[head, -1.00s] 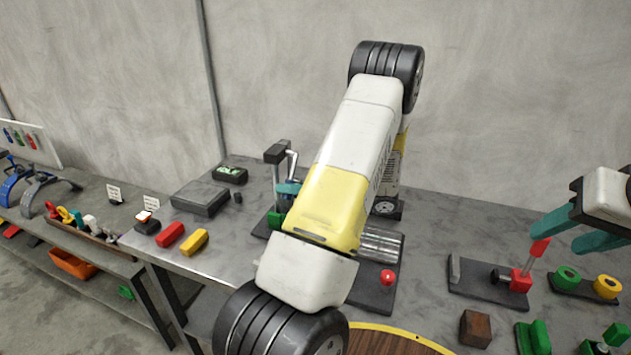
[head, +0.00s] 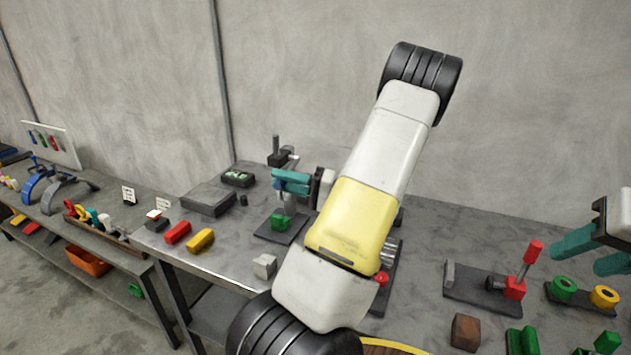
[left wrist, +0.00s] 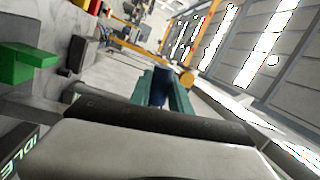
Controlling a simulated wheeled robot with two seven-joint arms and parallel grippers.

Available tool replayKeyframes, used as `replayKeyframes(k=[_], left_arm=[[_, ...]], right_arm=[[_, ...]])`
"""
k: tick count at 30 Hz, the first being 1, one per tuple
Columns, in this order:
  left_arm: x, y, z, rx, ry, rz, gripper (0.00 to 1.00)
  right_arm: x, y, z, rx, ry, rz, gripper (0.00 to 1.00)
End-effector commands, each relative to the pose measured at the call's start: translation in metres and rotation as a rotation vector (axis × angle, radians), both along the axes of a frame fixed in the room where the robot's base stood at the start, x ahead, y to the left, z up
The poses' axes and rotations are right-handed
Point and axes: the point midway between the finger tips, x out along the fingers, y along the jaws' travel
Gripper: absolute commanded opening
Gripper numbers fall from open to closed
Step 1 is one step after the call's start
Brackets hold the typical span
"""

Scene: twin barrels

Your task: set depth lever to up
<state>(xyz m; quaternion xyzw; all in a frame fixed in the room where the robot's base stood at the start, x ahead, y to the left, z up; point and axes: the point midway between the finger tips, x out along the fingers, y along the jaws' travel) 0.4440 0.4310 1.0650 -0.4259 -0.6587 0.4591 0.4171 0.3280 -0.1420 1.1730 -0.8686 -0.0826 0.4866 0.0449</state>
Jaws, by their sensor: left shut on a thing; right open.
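A small stand with a dark upright post (head: 276,155) and a green block (head: 281,222) on its base stands on the bench, left of my arm. My left gripper (head: 291,182) is at this stand, above the green block. Its teal fingers are shut on a dark blue knob, which shows between them in the left wrist view (left wrist: 187,78). The knob looks like the lever's end, but the lever's link to the stand is mostly hidden. My right gripper (head: 592,252) is open and empty at the right edge, near a red-handled lever (head: 532,252) but apart from it.
My left arm hides the middle of the bench. A red block (head: 177,232), a yellow block (head: 200,240), a grey case (head: 208,202) and a pale block (head: 264,266) lie around the stand. Green and yellow rings (head: 604,296) and a brown block (head: 466,331) are at right.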

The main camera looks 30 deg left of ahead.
Motion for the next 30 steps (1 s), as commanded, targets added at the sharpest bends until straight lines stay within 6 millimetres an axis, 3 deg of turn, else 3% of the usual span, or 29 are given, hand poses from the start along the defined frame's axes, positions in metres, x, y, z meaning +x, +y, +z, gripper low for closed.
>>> replayKeyframes(k=[12,29,30], left_arm=[[-0.001,-0.001,0.019,-0.019,0.191,-0.002,0.0],[-0.001,-0.001,0.022,-0.02,0.222,-0.002,0.0],[-0.001,-0.001,0.022,-0.02,0.222,-0.002,0.29]], right_arm=[[0.0,0.0,0.0,0.0,0.0,0.0,0.45],[0.0,0.0,0.0,0.0,0.0,0.0,0.45],[0.0,0.0,0.0,0.0,0.0,0.0,0.45]])
